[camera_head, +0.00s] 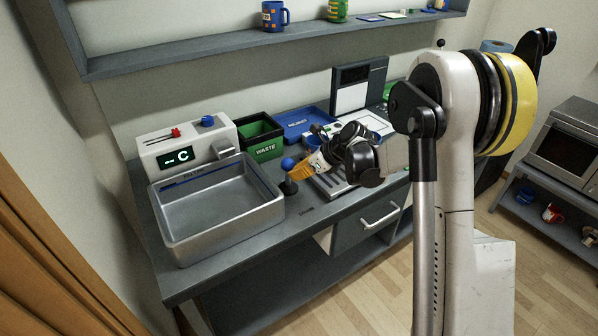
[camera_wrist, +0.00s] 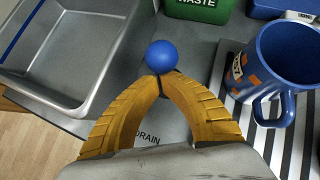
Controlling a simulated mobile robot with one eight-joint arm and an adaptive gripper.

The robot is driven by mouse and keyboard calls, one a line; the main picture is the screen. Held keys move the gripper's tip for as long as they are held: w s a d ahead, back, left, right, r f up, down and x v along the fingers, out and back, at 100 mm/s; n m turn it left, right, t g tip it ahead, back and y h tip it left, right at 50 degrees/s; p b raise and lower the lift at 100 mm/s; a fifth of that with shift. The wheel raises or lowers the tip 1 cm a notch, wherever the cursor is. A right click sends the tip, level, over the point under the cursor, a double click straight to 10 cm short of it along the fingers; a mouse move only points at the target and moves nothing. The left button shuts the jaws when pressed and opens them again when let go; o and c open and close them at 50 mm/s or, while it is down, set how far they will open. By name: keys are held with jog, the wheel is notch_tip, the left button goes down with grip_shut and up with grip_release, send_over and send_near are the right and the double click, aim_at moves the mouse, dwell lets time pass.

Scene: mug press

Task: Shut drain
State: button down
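The drain lever is a dark stem with a blue ball knob (camera_head: 288,163), standing on the counter just right of the sink. In the wrist view the blue knob (camera_wrist: 161,56) shows just beyond my fingertips, and a "DRAIN" label (camera_wrist: 148,138) lies on the counter below. My gripper (camera_head: 294,174) has yellow fingers. In the wrist view its fingertips (camera_wrist: 163,79) come together around the dark stem just under the knob. The metal sink (camera_head: 216,216) is left of the lever; its drain opening cannot be made out.
A blue mug (camera_wrist: 284,62) stands on a striped grate right of my fingers. A green waste bin (camera_head: 264,148) and a blue tray (camera_head: 302,122) are behind. A white unit with a display (camera_head: 188,150) stands behind the sink.

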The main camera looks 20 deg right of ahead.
aim_at(287, 162)
jog(key=w+g+p, duration=0.1)
jog(key=w+r+g+h+p, duration=0.1)
jog(key=shift+a+g, duration=0.3)
jog(key=shift+a, duration=0.05)
jog(key=w+g, duration=0.1)
jog(key=w+m+g+h+p, duration=0.1)
jog(key=shift+a+f+g, duration=0.1)
jog(key=shift+a+g, duration=0.2)
jog(key=shift+a, duration=0.05)
jog(key=shift+w, duration=0.15)
jog(key=shift+w+a+f, duration=0.1)
jog(key=shift+w, duration=0.2)
jog(key=shift+w+p, duration=0.1)
jog(key=shift+p, duration=0.2)
jog(key=s+d+p+v, duration=0.1)
jog(key=p+v, duration=0.2)
jog(key=v, duration=1)
jog(key=shift+d+f, duration=0.25)
jog(key=shift+f, duration=0.1)
jog(key=shift+s, duration=0.2)
